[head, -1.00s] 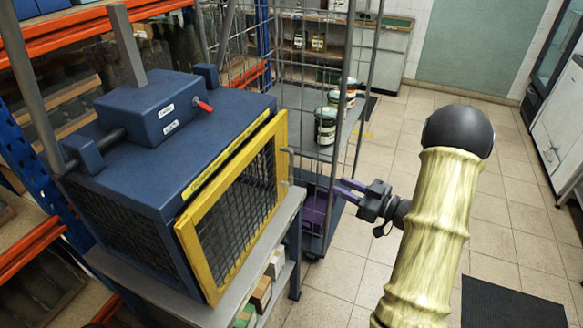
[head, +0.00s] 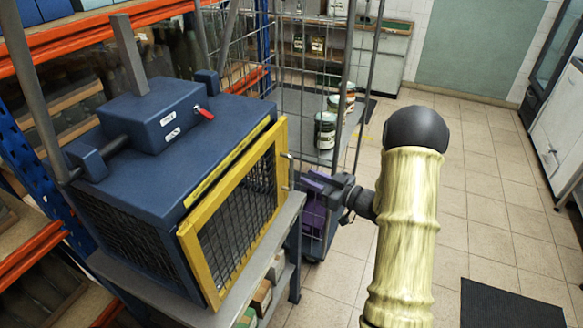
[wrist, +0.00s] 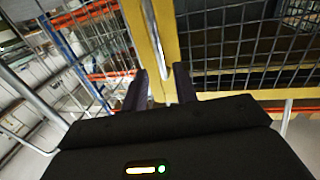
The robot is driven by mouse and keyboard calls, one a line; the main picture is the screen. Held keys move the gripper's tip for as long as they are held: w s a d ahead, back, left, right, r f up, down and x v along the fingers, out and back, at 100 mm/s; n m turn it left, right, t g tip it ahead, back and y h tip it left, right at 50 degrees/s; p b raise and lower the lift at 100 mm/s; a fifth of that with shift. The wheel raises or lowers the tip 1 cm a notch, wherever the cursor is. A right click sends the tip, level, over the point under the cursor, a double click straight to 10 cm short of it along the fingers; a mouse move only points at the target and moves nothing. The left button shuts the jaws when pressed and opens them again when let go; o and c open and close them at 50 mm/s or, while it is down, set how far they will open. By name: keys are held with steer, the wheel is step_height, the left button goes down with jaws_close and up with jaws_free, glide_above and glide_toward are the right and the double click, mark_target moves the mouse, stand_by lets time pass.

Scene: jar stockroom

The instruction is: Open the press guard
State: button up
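The press guard (head: 188,249) is a yellow frame with dark wire mesh on the front of the blue press (head: 130,165). It appears to lie against the press front. Its metal handle (head: 289,172) stands on the right-hand upright of the frame. My gripper (head: 305,182) is just right of the handle, pointing at it. In the wrist view, my gripper (wrist: 160,90) has its two dark fingers apart. The handle (wrist: 155,38) shows as a bright bar ahead, roughly in line with the gap between them. I cannot tell whether the fingertips reach around it.
A red-handled switch (head: 205,114) sits on the press top. A wire cage trolley with jars (head: 325,131) stands behind my gripper. The press rests on a grey bench (head: 270,245) with boxes below. The tiled floor to the right is open, with a dark mat (head: 510,303).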

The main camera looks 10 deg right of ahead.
steer(key=p, duration=0.1)
glide_above(292, 187)
steer(key=shift+w, duration=0.3)
jaws_close()
